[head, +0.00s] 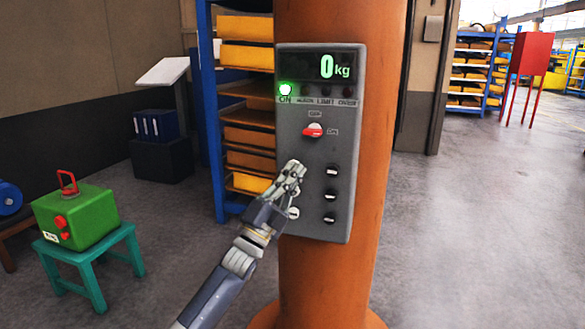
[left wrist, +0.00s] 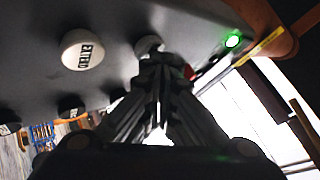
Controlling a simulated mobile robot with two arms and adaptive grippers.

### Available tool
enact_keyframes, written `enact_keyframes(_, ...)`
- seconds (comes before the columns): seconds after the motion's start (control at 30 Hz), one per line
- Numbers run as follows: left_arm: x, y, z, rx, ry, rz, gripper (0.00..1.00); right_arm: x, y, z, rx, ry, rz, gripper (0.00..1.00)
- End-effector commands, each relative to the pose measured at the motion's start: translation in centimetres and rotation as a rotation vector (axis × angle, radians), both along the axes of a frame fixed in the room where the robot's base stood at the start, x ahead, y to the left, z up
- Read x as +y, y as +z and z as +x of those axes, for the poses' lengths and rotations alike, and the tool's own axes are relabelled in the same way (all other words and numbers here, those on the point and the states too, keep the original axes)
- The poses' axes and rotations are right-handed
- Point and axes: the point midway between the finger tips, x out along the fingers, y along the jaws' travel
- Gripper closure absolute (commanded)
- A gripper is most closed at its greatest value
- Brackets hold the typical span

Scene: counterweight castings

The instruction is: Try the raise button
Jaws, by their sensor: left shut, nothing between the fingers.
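A grey control box (head: 313,219) is fixed to an orange column. Its display (head: 333,67) reads 0 kg and a green lamp (head: 285,89) marked ON is lit. My left gripper (head: 297,168) is shut and empty, its fingertips at the left button column. In the left wrist view its fingertips (left wrist: 158,64) are at a white button (left wrist: 148,45) that they partly cover; no label on it is readable, and I cannot tell whether they touch. Beside it is a white button marked EXTEND (left wrist: 82,50). In the head view a lower white button (head: 293,213) shows past my gripper.
A green box (head: 77,217) stands on a teal stool (head: 92,265) at left. A blue rack (head: 213,120) stands behind the column.

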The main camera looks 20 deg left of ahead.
Motion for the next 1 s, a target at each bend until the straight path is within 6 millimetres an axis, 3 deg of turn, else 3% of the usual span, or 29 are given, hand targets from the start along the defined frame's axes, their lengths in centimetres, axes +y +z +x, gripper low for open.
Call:
enact_keyframes(0.5, 0.0, -0.1, -1.7, 0.001, 0.001, 0.000, 1.00, -1.9, 1.1, 0.2, -0.002, 0.000, -0.023, 0.60)
enact_keyframes(0.73, 0.0, 0.0, -2.0, 0.002, 0.000, 0.001, 1.00, -1.8, 1.4, 0.2, -0.001, 0.003, -0.022, 0.60)
enact_keyframes(1.0, 0.1, 0.1, -4.6, 0.002, 0.000, 0.001, 1.00, -0.9, 3.2, 0.2, -0.001, 0.005, -0.011, 0.60)
